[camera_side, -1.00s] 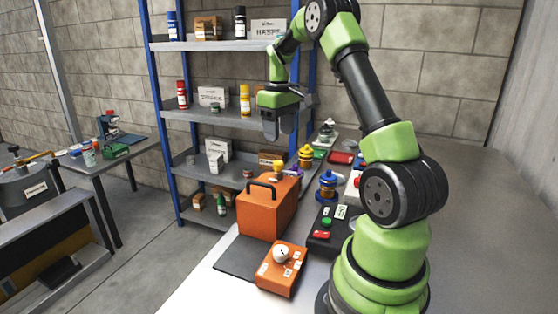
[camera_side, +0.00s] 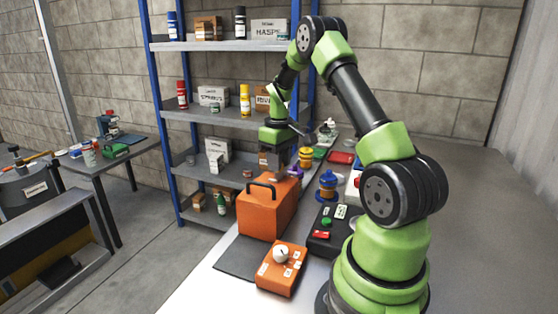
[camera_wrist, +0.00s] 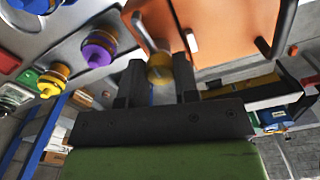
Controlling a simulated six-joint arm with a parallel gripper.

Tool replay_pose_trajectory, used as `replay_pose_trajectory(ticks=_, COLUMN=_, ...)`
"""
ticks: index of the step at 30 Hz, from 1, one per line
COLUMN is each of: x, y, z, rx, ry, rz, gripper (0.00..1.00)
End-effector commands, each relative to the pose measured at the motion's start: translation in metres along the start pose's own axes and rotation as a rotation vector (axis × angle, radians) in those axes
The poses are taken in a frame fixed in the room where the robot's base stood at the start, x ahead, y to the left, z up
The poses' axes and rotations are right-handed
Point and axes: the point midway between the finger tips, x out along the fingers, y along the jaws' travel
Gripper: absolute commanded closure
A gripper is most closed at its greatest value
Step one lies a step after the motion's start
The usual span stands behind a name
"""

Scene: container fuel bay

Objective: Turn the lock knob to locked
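An orange can (camera_side: 268,210) with a dark handle stands on the bench in the side view. Its yellow cap (camera_wrist: 160,68) shows in the wrist view, slightly blurred, between the two fingers. My gripper (camera_side: 277,172) is above the can's top, pointing down, and largely hides the cap in the side view. In the wrist view my gripper (camera_wrist: 160,75) has its fingers apart, one on each side of the cap; contact cannot be told. A small orange box in front carries a white round knob (camera_side: 281,254) with a dark pointer line and white labels. My gripper is away from this knob.
A dark control box (camera_side: 330,230) with green and red buttons stands right of the can. Blue (camera_side: 328,187) and yellow (camera_side: 306,158) knobbed fittings, and a purple fitting (camera_wrist: 98,48), stand close behind. A metal shelf (camera_side: 215,115) is beyond the bench.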

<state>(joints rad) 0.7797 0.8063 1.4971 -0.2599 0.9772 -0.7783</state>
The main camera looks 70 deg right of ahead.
Motion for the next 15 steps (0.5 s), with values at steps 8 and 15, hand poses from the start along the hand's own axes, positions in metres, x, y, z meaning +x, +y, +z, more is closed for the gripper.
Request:
replay_pose_trajectory(ticks=8, x=-0.0004, y=-0.0006, z=-0.0001, rx=0.009, ry=0.0, rz=-0.002, gripper=0.95)
replay_pose_trajectory(ticks=15, x=-0.0006, y=-0.0008, z=-0.0002, rx=0.089, ry=-0.001, rz=-0.002, gripper=0.95)
